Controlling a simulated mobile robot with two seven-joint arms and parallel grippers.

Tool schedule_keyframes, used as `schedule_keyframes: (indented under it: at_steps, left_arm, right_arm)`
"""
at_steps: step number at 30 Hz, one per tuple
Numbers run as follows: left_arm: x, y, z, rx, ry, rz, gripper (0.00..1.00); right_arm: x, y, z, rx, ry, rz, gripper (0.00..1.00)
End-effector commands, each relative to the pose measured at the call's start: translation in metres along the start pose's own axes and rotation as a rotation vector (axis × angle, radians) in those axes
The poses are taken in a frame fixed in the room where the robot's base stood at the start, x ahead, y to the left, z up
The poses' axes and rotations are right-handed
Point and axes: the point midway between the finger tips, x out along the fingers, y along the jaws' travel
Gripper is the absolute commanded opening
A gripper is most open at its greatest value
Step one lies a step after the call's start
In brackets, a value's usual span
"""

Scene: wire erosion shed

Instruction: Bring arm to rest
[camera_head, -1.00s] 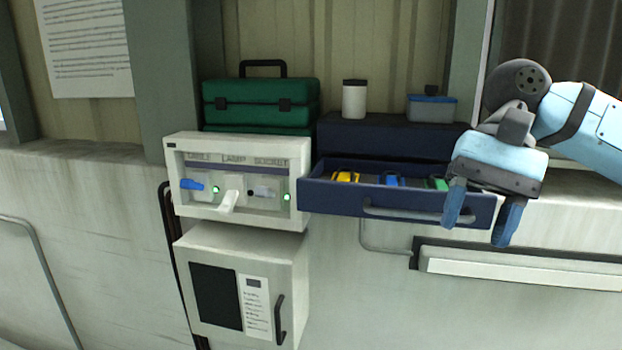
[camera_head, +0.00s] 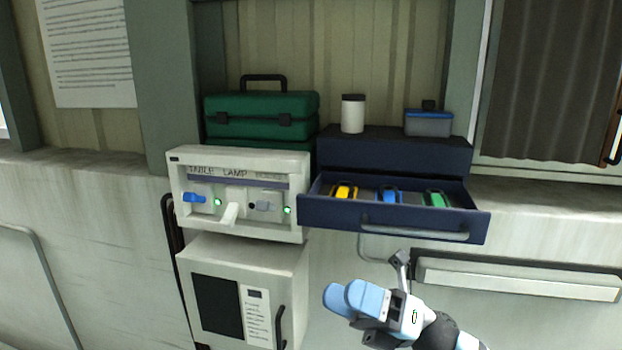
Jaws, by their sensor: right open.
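My right gripper (camera_head: 352,299) is low in the picture, below the open drawer and to the right of the lower white box. Its light blue fingers point to the left, and I see nothing held between them. It is apart from the drawer. The arm comes in from the bottom edge. My left gripper does not show.
The dark blue drawer (camera_head: 335,212) stands open, holding a yellow item (camera_head: 345,191), a blue item (camera_head: 389,196) and a green item (camera_head: 436,200). The white switch panel (camera_head: 240,157) is left of it, above a white box (camera_head: 240,250). A wall ledge light (camera_head: 520,281) is at right.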

Motion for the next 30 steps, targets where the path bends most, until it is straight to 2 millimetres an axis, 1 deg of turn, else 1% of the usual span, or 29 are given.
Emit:
schedule_keyframes:
  at_steps: [1, 5, 8, 11, 12, 14, 15, 17, 18, 20, 21, 23, 24, 27, 30]
  left_arm:
    - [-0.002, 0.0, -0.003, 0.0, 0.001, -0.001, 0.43]
    - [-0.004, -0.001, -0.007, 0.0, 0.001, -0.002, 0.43]
    - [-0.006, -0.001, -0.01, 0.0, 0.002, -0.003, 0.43]
    - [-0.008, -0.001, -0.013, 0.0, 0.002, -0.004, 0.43]
    - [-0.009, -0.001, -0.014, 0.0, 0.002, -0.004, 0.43]
    - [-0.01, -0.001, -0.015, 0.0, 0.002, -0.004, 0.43]
    - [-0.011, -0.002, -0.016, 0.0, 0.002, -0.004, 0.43]
    - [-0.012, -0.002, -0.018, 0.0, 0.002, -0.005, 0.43]
    - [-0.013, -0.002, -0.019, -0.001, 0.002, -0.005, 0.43]
    - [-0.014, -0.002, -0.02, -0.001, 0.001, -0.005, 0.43]
    - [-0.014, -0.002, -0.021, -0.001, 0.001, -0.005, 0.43]
    - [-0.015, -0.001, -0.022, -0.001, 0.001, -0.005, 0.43]
    - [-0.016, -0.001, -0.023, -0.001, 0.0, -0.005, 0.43]
    - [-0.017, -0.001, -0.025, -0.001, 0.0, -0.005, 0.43]
    - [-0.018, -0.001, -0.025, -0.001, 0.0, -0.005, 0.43]
  right_arm:
    - [-0.009, -0.009, -0.003, 0.09, -0.091, -0.025, 0.53]
    - [-0.039, -0.035, -0.009, 0.323, -0.33, -0.09, 0.53]
    - [-0.068, -0.056, -0.019, 0.505, -0.517, -0.138, 0.53]
    - [-0.103, -0.076, -0.037, 0.688, -0.707, -0.181, 0.53]
    - [-0.118, -0.084, -0.046, 0.76, -0.786, -0.197, 0.53]
    - [-0.141, -0.094, -0.063, 0.868, -0.905, -0.221, 0.53]
    - [-0.157, -0.1, -0.076, 0.939, -0.984, -0.235, 0.53]
    - [-0.182, -0.108, -0.097, 1.044, -1.106, -0.256, 0.53]
    - [-0.199, -0.112, -0.113, 1.113, -1.19, -0.268, 0.53]
    - [-0.224, -0.116, -0.14, 1.213, -1.318, -0.287, 0.53]
    - [-0.24, -0.118, -0.159, 1.278, -1.404, -0.297, 0.53]
    - [-0.263, -0.118, -0.189, 1.369, -1.531, -0.311, 0.53]
    - [-0.277, -0.116, -0.208, 1.423, -1.611, -0.317, 0.53]
    - [-0.305, -0.11, -0.25, 1.529, -1.781, -0.33, 0.53]
    - [-0.323, -0.102, -0.28, 1.597, -1.902, -0.336, 0.53]
